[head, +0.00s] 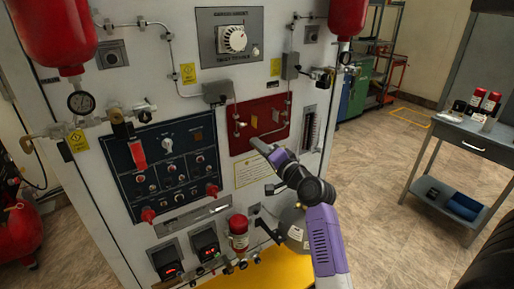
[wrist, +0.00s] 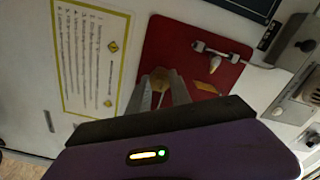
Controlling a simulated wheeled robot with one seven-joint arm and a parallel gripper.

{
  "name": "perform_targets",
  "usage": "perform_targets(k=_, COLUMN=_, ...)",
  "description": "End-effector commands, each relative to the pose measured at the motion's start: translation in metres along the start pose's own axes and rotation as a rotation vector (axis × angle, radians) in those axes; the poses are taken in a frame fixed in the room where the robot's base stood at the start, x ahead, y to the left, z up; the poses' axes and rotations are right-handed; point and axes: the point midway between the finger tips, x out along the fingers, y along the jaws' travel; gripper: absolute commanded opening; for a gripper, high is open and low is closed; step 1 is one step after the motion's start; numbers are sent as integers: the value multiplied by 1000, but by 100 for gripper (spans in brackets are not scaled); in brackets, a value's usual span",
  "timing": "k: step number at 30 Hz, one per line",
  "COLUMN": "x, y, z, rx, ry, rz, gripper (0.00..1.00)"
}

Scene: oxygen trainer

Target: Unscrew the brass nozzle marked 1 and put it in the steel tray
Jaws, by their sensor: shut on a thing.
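My gripper (wrist: 160,92) is shut on a small brass nozzle (wrist: 158,82), held between its two fingertips in the wrist view. The number on it cannot be read. In the head view my gripper (head: 257,146) is in front of the lower edge of the red panel (head: 246,145); the held nozzle is too small to make out there. The red panel also fills the middle of the wrist view (wrist: 178,48). Another brass-tipped fitting (wrist: 214,65) sits on the panel, apart from my fingers. I cannot pick out the steel tray with certainty.
A grey side table (head: 470,136) with red-capped bottles (head: 490,103) stands at the right. A yellow-bordered instruction plate (head: 253,170) is below the panel. Grey pipes and a dark switch panel (head: 150,160) flank the work area. The floor between cabinet and table is clear.

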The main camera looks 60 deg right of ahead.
Motion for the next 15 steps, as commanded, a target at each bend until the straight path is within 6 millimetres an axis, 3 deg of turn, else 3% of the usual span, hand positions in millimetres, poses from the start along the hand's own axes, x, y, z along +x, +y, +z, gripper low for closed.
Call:
perform_targets(k=5, x=0, y=2, z=2, rx=-21, ry=-3, rz=0, gripper=0)
perform_targets(k=15, x=0, y=2, z=2, rx=-289, ry=-3, rz=-1, gripper=0)
